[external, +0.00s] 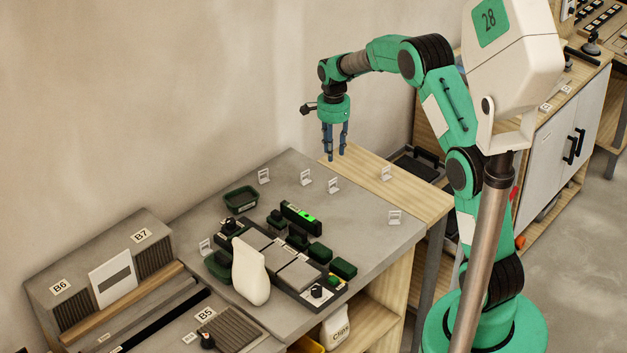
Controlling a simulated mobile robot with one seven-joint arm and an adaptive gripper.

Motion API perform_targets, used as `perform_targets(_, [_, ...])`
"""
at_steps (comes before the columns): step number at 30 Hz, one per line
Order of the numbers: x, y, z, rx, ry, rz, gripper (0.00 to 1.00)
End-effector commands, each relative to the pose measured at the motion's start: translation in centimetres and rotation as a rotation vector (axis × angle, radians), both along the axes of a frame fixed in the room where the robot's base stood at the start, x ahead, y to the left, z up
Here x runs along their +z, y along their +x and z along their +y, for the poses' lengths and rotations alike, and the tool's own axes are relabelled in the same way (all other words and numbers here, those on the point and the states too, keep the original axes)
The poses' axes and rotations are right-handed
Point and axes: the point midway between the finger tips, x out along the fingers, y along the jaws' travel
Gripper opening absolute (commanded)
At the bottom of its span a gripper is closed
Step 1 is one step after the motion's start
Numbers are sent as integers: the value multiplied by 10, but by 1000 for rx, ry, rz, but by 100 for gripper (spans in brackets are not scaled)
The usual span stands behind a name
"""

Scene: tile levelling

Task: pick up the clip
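Several small white upright pieces that look like clips stand on the grey worktop; I cannot tell which one the task means. One clip (333,185) stands nearly below my gripper in the picture, with another clip (306,177) to its left and a clip (264,175) farther left. A clip (386,173) is on the right, a clip (394,217) is near the right edge, and a clip (205,247) is at the left. My gripper (336,157) points down above the worktop's back, its two blue fingers apart with nothing between them.
Grey tiles (297,275) lie in a dark frame mid-worktop, with dark green blocks and a level with a lit green display (301,217) around them. A white rounded object (250,271) stands in front. A green tray (240,198) is at the back left.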

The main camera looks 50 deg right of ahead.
Motion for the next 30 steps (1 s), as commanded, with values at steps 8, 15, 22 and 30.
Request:
perform_targets(8, [-19, 0, 0, 1, 0, 1, 31])
perform_targets(15, [-55, -1, 0, 1, 1, 2, 31])
perform_targets(22, [-81, -1, 0, 1, 0, 1, 31])
perform_targets(30, [-86, 0, 0, 1, 0, 0, 31])
